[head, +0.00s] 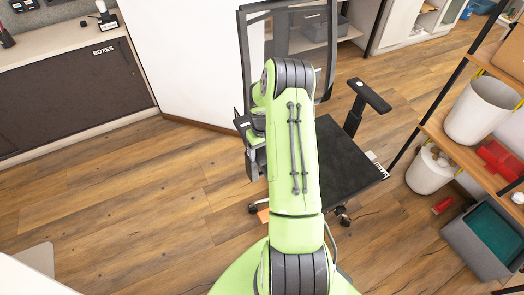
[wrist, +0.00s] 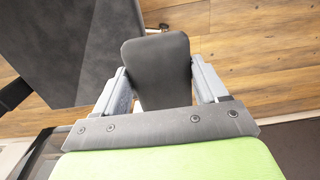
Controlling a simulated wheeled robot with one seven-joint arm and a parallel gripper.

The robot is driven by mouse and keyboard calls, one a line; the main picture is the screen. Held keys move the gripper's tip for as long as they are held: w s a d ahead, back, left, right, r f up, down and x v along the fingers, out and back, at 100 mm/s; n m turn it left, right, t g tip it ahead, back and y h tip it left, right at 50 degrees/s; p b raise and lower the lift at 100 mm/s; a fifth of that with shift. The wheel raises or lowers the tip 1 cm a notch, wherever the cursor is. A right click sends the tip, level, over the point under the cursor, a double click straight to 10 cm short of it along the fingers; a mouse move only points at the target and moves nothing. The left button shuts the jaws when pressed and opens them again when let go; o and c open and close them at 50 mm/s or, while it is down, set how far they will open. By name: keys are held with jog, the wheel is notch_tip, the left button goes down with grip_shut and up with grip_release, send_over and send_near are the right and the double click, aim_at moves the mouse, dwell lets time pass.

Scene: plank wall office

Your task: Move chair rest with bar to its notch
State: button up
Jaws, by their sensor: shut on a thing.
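The black office chair shows a mesh backrest (head: 286,40) and a flat seat (head: 343,165) in the head view. Its right-hand armrest (head: 370,96) stands clear on a post. My gripper (wrist: 158,72) is shut on a dark rounded armrest pad (wrist: 157,60), with one grey finger on each side of it. The pad's bar is hidden below it. In the head view, my green arm covers part of the chair, and the gripper shows left of it. A dark seat-like surface (wrist: 82,45) fills the upper left of the wrist view. I cannot make out a notch.
A shelf rack (head: 450,140) with white bins (head: 482,108) stands at the right, with a grey crate (head: 480,240) on the floor. A white partition (head: 185,60) and a counter (head: 60,45) stand at the left. The wooden floor (head: 120,200) is open at left.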

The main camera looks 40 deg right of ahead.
jog(key=o, duration=1.1)
jog(key=shift+w+d+r, duration=0.15)
jog(key=shift+w+r, duration=0.05)
jog(key=shift+r, duration=0.1)
jog(key=o, duration=0.4)
jog(key=shift+s, duration=0.15)
jog(key=shift+f, duration=0.1)
notch_tip(320, 180, up, 16)
jog(key=p, duration=0.2)
jog(key=shift+f+p, duration=0.1)
jog(key=shift+p, duration=0.3)
